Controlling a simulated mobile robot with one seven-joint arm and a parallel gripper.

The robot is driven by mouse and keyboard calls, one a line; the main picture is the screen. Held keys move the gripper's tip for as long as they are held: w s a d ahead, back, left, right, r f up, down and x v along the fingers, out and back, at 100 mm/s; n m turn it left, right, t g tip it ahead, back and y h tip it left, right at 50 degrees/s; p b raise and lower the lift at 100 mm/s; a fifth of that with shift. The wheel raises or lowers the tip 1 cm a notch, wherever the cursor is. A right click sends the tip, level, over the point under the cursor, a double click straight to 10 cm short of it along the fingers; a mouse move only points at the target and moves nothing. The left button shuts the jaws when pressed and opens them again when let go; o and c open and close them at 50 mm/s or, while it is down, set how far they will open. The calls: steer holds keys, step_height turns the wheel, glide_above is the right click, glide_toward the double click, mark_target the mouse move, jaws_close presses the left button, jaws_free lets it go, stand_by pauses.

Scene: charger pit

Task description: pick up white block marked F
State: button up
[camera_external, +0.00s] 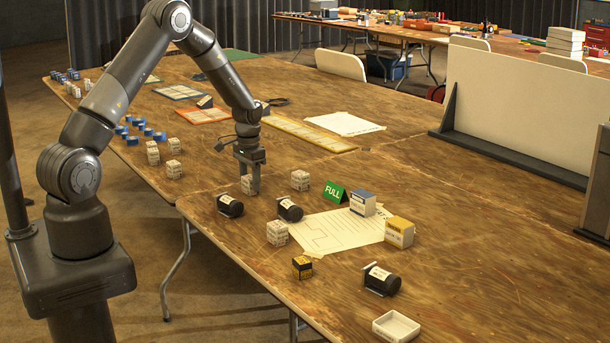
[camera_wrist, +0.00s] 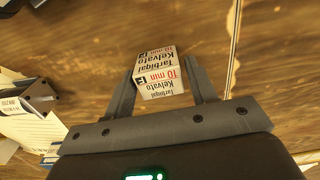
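A small white block (camera_wrist: 160,77) with black and red print sits between the fingertips of my gripper (camera_wrist: 162,64) in the wrist view. A black square with a pale letter, possibly F, shows on its face. Both fingers stand at its sides, with a narrow gap visible at the right finger. In the external view my gripper (camera_external: 249,183) points straight down at the table, and the block (camera_external: 246,185) shows low between its fingers, partly hidden. The fingers look open around it. The block appears to rest on the table.
Other white blocks stand on the table (camera_external: 480,270), including one at right (camera_external: 300,180) and one in front (camera_external: 277,233). Black canisters (camera_external: 230,206), (camera_external: 290,210) lie close by. A green FULL sign (camera_external: 335,192) and a paper sheet (camera_external: 335,232) are farther right.

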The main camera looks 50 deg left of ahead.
steer(key=c, duration=0.7)
steer(key=shift+r, duration=0.1)
